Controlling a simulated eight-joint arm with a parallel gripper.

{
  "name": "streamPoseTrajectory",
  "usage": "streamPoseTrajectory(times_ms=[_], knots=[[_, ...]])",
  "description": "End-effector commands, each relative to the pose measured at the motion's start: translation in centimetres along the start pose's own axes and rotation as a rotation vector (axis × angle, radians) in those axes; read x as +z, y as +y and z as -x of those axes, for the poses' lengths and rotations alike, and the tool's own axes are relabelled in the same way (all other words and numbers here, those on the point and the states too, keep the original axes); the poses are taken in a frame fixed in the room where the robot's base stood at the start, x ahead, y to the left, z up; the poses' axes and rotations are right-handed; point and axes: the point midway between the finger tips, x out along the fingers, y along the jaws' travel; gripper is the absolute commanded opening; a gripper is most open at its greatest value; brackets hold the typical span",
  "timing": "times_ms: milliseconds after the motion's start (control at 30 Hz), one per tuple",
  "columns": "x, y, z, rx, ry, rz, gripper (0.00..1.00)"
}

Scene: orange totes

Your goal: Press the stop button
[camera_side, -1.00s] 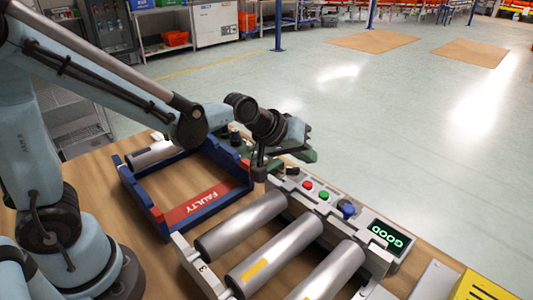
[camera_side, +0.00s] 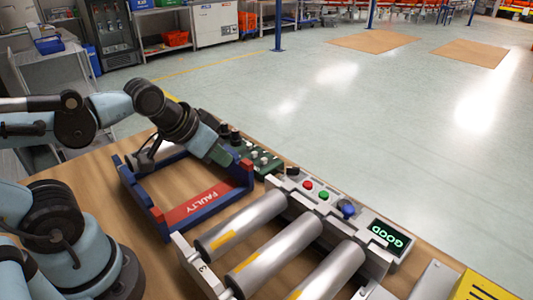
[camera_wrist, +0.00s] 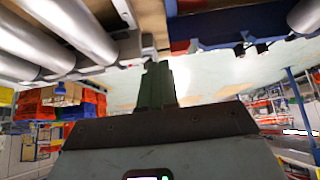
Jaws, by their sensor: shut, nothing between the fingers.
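The control panel (camera_side: 335,222) stands at the far end of the rollers. It carries a red button (camera_side: 308,185), a green button (camera_side: 323,195), a blue knob (camera_side: 346,208), a small black part (camera_side: 292,171) and a screen reading GOOD (camera_side: 387,236). None of these is marked "stop" legibly. My gripper (camera_side: 226,158) is above the blue frame's far side, left of the panel and apart from the red button. In the wrist view its green fingers (camera_wrist: 156,84) are together and empty. The buttons cannot be made out in the wrist view.
The blue frame with a red FAULTY label (camera_side: 205,202) lies left of the conveyor rollers (camera_side: 275,248). A green board with small parts (camera_side: 262,160) sits just beyond the frame, near the panel's left end. A yellow box (camera_side: 478,287) is at the lower right.

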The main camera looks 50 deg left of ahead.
Motion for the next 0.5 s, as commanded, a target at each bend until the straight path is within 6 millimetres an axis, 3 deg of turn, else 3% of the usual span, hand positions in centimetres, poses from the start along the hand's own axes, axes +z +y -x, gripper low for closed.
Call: streamPoseTrajectory(times_ms=[333,500], knots=[[-0.1,0.0,0.1,0.0,-0.004,0.009,0.0],[-1.7,0.4,0.4,0.005,-0.041,0.103,0.0]])
